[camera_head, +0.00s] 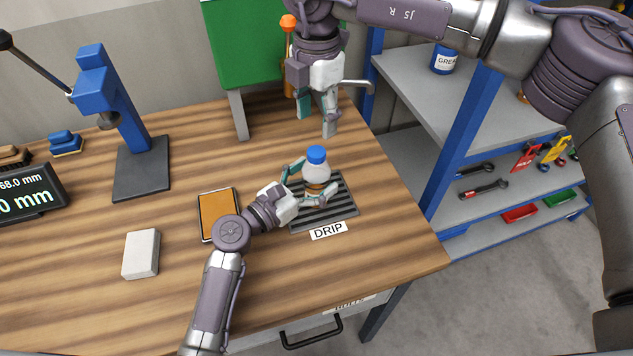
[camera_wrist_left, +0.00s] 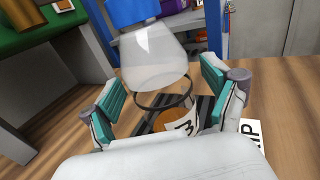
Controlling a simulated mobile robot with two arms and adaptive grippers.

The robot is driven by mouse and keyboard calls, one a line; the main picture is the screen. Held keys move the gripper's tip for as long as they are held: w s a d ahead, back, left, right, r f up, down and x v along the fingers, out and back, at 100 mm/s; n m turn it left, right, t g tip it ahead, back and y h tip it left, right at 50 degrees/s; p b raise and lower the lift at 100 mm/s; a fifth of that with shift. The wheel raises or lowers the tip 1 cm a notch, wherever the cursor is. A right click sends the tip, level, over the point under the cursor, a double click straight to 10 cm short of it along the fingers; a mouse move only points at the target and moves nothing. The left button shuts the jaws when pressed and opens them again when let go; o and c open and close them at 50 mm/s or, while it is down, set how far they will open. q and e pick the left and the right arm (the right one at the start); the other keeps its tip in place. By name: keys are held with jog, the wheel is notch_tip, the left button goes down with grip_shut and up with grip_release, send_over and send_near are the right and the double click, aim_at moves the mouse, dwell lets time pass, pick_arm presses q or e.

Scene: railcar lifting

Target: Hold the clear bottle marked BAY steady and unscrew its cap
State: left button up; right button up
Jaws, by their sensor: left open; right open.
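The clear bottle (camera_head: 316,173) with a blue cap (camera_head: 316,154) stands upright on a ribbed dark drip mat (camera_head: 347,205), marked DRIP. In the left wrist view the bottle (camera_wrist_left: 155,62) and its blue cap (camera_wrist_left: 130,12) fill the upper middle; its label is only partly seen, so BAY cannot be read. My left gripper (camera_head: 306,184) is open, with its teal-padded fingers on either side of the bottle; whether they touch it I cannot tell. My right gripper (camera_head: 316,120) is open and empty, pointing down above and behind the bottle, apart from the cap.
An orange-faced pad (camera_head: 218,213) and a white block (camera_head: 141,254) lie on the wooden table to the left. A blue press stand (camera_head: 110,105) and a digital readout (camera_head: 30,192) are farther left. A grey shelf unit (camera_head: 440,95) stands at the right. The table's front right is clear.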

aim_at(317, 151)
pick_arm(q)
jog(key=shift+w+d, duration=0.15)
jog(key=shift+w, duration=0.1)
pick_arm(e)
jog(key=shift+w, duration=0.1)
pick_arm(q)
jog(key=shift+s, duration=0.1)
jog(key=c, duration=0.5)
grip_shut()
pick_arm(e)
jog(key=shift+f, duration=0.15)
pick_arm(q)
jog(key=shift+f, duration=0.1)
pick_arm(e)
jog(key=shift+f, duration=3.9)
